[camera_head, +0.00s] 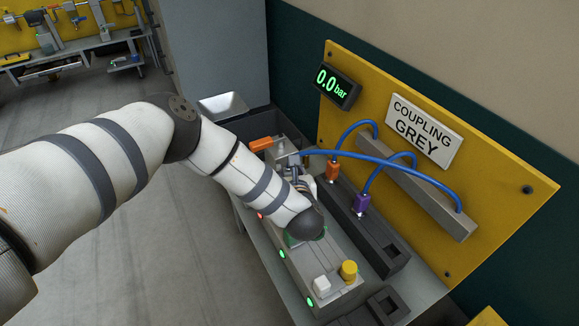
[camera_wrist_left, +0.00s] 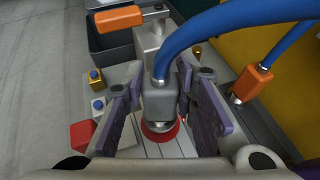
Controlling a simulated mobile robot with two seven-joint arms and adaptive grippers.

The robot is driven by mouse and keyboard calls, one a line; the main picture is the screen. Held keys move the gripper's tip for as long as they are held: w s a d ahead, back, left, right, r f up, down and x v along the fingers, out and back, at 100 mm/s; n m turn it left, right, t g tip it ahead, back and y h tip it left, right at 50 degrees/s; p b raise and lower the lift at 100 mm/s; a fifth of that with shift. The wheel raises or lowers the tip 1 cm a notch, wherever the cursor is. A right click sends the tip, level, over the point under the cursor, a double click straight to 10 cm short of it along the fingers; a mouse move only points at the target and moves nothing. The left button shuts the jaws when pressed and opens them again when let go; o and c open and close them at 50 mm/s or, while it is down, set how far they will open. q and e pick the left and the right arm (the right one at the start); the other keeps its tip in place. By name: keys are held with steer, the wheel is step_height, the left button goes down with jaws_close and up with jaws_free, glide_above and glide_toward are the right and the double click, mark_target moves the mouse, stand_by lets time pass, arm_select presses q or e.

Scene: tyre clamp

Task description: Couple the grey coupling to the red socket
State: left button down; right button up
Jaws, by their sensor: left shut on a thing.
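The grey coupling (camera_wrist_left: 160,102) hangs upright on a blue hose (camera_wrist_left: 190,32) between the purple-padded fingers of my left gripper (camera_wrist_left: 163,112), which is shut on it. The red socket (camera_wrist_left: 172,136) shows as a red ring directly below the coupling's silver end. The coupling covers the socket's middle, and I cannot tell whether the two touch. In the head view my left gripper (camera_head: 298,183) reaches down over the bench; my forearm and wrist hide most of the coupling and the red socket there. My right gripper is in neither view.
An orange coupling (camera_head: 332,170) and a purple coupling (camera_head: 362,203) stand in a dark rack, with blue hoses arching to a wall manifold. The sign (camera_head: 427,127) reads "COUPLING GREY" and the display (camera_head: 337,86) reads 0.0 bar. An orange-handled lever (camera_wrist_left: 118,17) stands behind the socket.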

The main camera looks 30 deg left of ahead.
arm_select(q)
steer(key=shift+f, duration=0.55)
steer(key=shift+f+b, duration=0.45)
steer(key=c, duration=1.2)
jaws_free()
